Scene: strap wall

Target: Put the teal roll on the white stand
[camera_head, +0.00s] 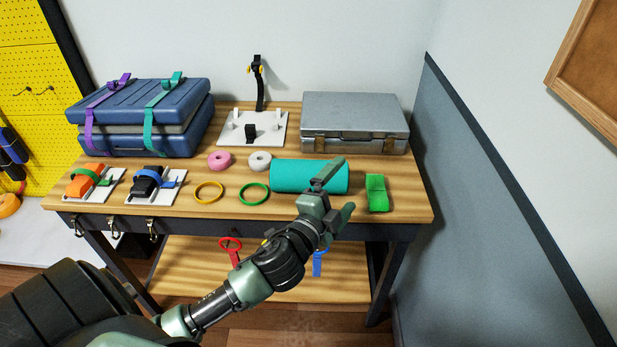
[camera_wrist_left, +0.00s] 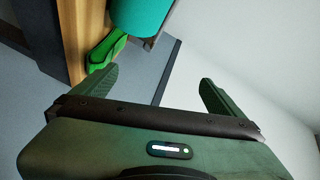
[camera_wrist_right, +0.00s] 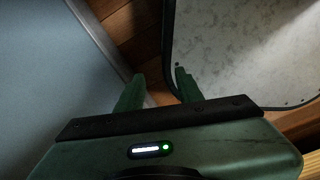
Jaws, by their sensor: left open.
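The teal roll (camera_head: 290,176) lies on its side near the front right of the wooden table. The white stand (camera_head: 227,130) is a flat white base with short white pegs, behind the roll, with a black strap rising at its back. My left gripper (camera_head: 346,184) is open and empty at the roll's right end, covering part of it. In the left wrist view the roll (camera_wrist_left: 139,14) is at the top, beyond the open fingers. My right gripper (camera_wrist_right: 160,76) shows only in its wrist view, fingers apart with nothing between them.
A green strap bundle (camera_head: 377,193) lies right of the roll. A grey metal case (camera_head: 355,122) stands behind it. Pink (camera_head: 220,160) and white (camera_head: 260,161) rolls and yellow (camera_head: 209,192) and green (camera_head: 254,194) rings lie to its left. Strapped blue cases (camera_head: 140,115) stand at back left.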

